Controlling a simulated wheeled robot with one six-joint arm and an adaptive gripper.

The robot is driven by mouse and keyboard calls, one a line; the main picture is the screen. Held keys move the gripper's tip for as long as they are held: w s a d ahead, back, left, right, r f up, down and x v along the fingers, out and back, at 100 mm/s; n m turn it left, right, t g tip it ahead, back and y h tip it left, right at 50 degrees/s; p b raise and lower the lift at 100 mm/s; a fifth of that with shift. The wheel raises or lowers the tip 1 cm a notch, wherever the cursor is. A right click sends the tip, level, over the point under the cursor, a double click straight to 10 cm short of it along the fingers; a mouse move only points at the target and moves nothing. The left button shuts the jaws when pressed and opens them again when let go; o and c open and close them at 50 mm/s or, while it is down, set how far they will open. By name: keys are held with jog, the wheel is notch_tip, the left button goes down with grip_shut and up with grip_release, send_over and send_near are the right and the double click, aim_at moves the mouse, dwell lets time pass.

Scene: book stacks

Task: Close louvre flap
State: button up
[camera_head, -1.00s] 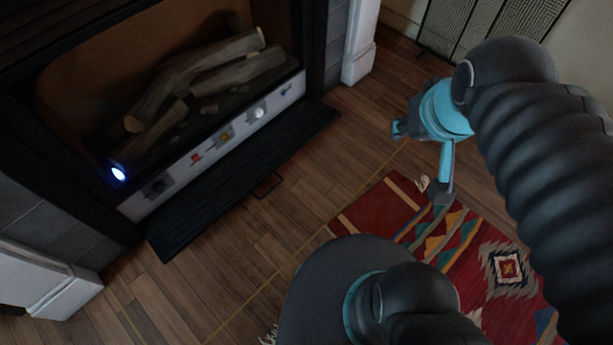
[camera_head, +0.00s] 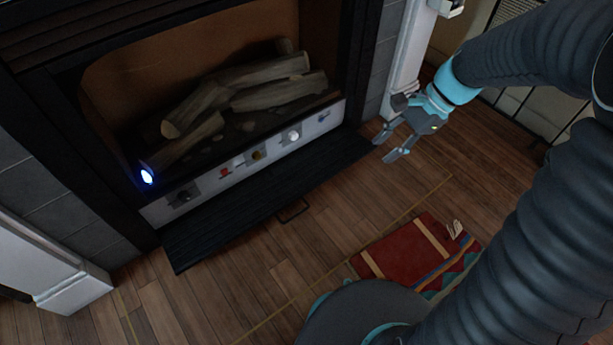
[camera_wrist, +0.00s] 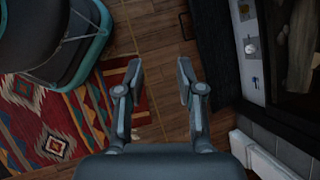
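The louvre flap (camera_head: 240,224) is a long black slatted panel. It is folded down open at the foot of the fireplace, with a small handle (camera_head: 293,210) at its front edge. In the wrist view the flap (camera_wrist: 212,45) is a dark strip right of and beyond the fingers. My gripper (camera_head: 389,145) is open and empty, just off the flap's right end in the head view. The wrist view also shows its two fingers (camera_wrist: 160,88) apart, with only floor between them. I cannot tell whether a finger touches the flap.
A control strip (camera_head: 258,157) with several knobs and switches runs above the flap. Logs (camera_head: 235,92) lie in the fireplace above it. A patterned rug (camera_head: 405,252) lies on the wooden floor to the front. The floor before the flap is clear. A white pillar (camera_head: 409,60) stands behind my gripper.

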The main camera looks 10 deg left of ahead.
jog(key=w+a+f+m+g+y+b, duration=0.1)
jog(key=w+a+f+m+y, duration=0.2)
jog(key=f, duration=0.5)
jog(key=w+a+f+m+g+y+b, duration=0.15)
jog(key=w+f+m, duration=0.25)
jog(key=f, duration=0.4)
jog(key=w+a+f+m+g+y+b, duration=0.1)
jog(key=w+a+f+m+y, duration=0.2)
jog(key=f, duration=0.5)
jog(key=m+t+y+b, duration=0.3)
jog(key=m+t+y, duration=0.15)
jog(key=m, duration=0.95)
send_near(299, 213)
jog(key=shift+w+d+f+g+y, duration=0.15)
jog(key=shift+w+d+f, duration=0.05)
jog(key=shift+d, duration=0.35)
jog(key=shift+w+d+f+g+y, duration=0.15)
jog(key=shift+w+d, duration=0.05)
jog(key=shift+d, duration=0.3)
jog(key=shift+a+f, duration=0.1)
jog(key=shift+f, duration=0.1)
jog(key=shift+s+a, duration=0.1)
jog(key=shift+a, duration=0.2)
jog(key=a, duration=0.7)
jog(key=s+a, duration=0.1)
jog(key=a, duration=0.3)
jog(key=shift+a+r+p, duration=0.1)
jog(key=shift+p, duration=0.2)
grip_shut()
